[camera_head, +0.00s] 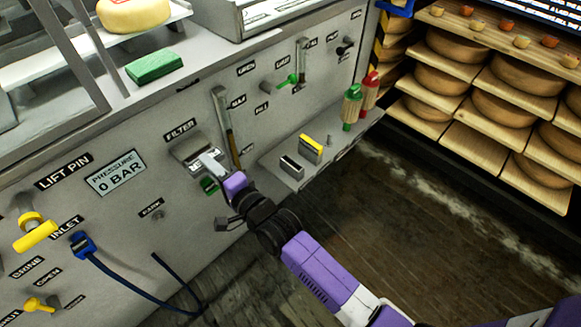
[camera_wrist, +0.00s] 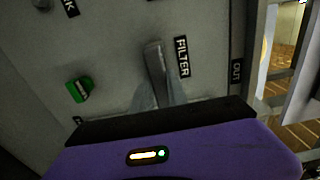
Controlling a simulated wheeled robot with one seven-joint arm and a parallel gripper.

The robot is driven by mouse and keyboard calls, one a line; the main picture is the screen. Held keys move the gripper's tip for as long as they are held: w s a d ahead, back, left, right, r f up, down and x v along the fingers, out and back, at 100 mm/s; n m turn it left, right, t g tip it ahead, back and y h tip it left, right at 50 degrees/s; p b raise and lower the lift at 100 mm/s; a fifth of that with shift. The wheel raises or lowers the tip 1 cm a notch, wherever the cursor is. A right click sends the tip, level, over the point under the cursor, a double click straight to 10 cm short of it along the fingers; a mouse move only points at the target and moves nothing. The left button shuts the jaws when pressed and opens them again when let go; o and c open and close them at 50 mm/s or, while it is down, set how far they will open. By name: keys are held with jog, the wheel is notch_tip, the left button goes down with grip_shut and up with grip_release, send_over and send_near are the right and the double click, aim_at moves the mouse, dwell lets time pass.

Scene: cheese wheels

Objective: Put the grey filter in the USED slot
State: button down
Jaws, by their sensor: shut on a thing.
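My gripper (camera_head: 208,160) reaches the machine's front panel just below the FILTER label (camera_head: 180,130). In the wrist view its fingertips (camera_wrist: 156,92) are shut on a narrow grey part (camera_wrist: 154,58) beside that label. I cannot tell whether this is the grey filter itself or its cover. In the head view a grey housing (camera_head: 188,146) shows there, partly hidden by my gripper. A small shelf holds a yellow-topped block (camera_head: 311,147) and a dark block or slot with a pale rim (camera_head: 291,167). No USED label is readable.
A green catch (camera_wrist: 79,90) sits left of my fingers in the wrist view. A lever (camera_head: 226,125) stands close right of the housing. The small shelf (camera_head: 268,160) juts out, with red and green handled objects (camera_head: 352,105) farther along. A blue hose (camera_head: 125,278) hangs at lower left.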

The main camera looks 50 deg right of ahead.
jog(key=shift+s, duration=0.3)
jog(key=shift+s, duration=0.3)
jog(key=shift+s, duration=0.7)
jog(key=shift+s, duration=0.35)
jog(key=shift+s, duration=0.3)
jog(key=shift+s, duration=0.35)
jog(key=shift+s, duration=0.35)
jog(key=shift+s, duration=0.35)
jog(key=shift+s, duration=0.25)
